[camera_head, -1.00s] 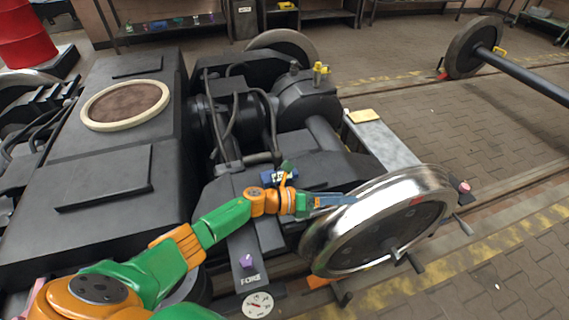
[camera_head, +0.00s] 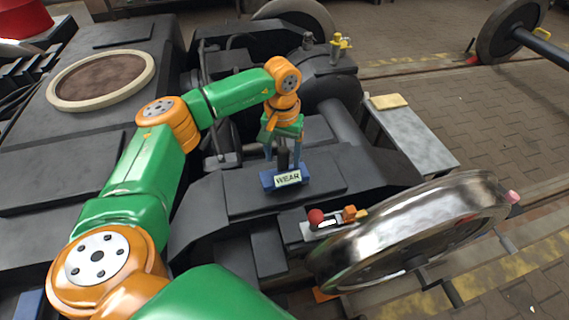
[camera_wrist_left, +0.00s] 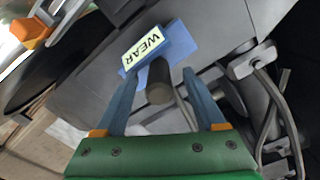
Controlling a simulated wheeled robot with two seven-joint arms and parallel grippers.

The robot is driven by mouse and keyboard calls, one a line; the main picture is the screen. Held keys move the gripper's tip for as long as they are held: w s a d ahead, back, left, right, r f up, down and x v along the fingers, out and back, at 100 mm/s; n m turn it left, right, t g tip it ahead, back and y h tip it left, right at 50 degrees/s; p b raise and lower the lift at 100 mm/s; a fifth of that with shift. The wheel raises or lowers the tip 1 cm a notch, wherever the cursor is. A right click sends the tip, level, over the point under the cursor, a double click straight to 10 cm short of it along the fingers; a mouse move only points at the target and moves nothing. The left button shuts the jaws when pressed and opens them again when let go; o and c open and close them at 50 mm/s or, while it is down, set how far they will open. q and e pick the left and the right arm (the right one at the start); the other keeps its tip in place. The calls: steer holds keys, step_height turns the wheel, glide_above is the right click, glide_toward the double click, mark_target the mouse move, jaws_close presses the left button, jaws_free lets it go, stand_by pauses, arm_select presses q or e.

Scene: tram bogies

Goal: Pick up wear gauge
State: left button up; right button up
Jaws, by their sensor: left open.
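The wear gauge (camera_head: 283,179) is a blue block with a white label reading WEAR and a dark upright cylindrical handle. It sits on the dark bogie frame, left of the wheel. In the left wrist view the gauge (camera_wrist_left: 183,40) shows its blue base, and its round handle (camera_wrist_left: 160,80) stands between my fingers. My left gripper (camera_head: 283,158) points down over the gauge with its blue fingers open, one on each side of the handle. In the wrist view the left gripper (camera_wrist_left: 162,95) shows gaps between both fingers and the handle. My right gripper is not in view.
A shiny steel wheel (camera_head: 430,232) stands at the right front. A small device with a red ball (camera_head: 316,217) lies between the gauge and the wheel. Cables and a dark cylinder (camera_head: 340,125) are behind. A grey bench (camera_head: 412,135) with a tan pad stands at right.

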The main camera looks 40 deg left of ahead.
arm_select(q)
jaws_close()
stand_by(1.4)
